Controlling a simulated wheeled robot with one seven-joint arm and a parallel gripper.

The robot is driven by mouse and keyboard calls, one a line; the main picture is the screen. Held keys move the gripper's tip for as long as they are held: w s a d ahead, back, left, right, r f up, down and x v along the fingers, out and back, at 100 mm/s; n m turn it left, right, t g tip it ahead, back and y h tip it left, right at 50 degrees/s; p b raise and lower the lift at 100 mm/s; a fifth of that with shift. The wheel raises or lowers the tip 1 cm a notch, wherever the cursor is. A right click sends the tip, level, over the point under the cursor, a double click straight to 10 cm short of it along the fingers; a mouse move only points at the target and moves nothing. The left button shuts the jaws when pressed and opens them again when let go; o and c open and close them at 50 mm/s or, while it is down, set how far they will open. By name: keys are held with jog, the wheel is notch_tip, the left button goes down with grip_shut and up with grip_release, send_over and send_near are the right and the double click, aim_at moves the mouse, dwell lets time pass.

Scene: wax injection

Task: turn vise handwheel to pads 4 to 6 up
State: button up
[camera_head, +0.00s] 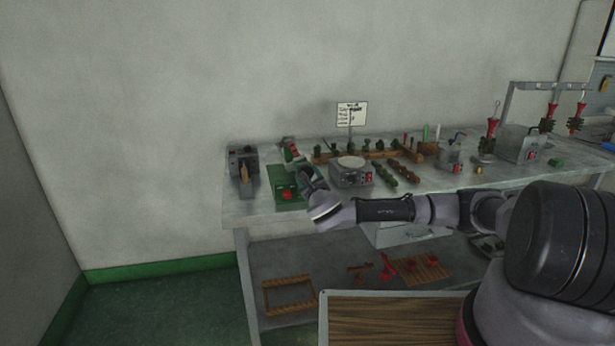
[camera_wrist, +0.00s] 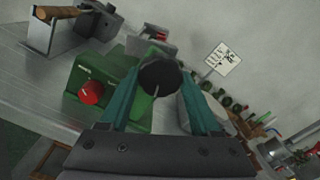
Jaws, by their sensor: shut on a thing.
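My gripper (camera_wrist: 160,80) has its two teal fingers on either side of a dark round handwheel (camera_wrist: 158,74), shut on its rim. The handwheel has a light mark on its face. Behind and left of it stands a green machine (camera_wrist: 112,62) with a red knob (camera_wrist: 91,93). In the head view my gripper (camera_head: 308,178) reaches down beside the green machine (camera_head: 283,183) at the bench's left part. A small green and red part (camera_head: 291,150) rises above the machine. The vise pads and their numbers cannot be made out.
A grey device with a wooden handle (camera_head: 245,168) stands to the left. A grey round-topped unit (camera_head: 350,172) stands close on the right. A sign (camera_head: 351,114) and a rack of green parts are behind. Red-and-green pieces hang at the far right.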

jog(key=shift+a+f+m, duration=0.1)
jog(key=shift+m, duration=1.9)
jog(key=o, duration=1.4)
jog(key=v, duration=1.1)
jog(key=shift+w, duration=0.1)
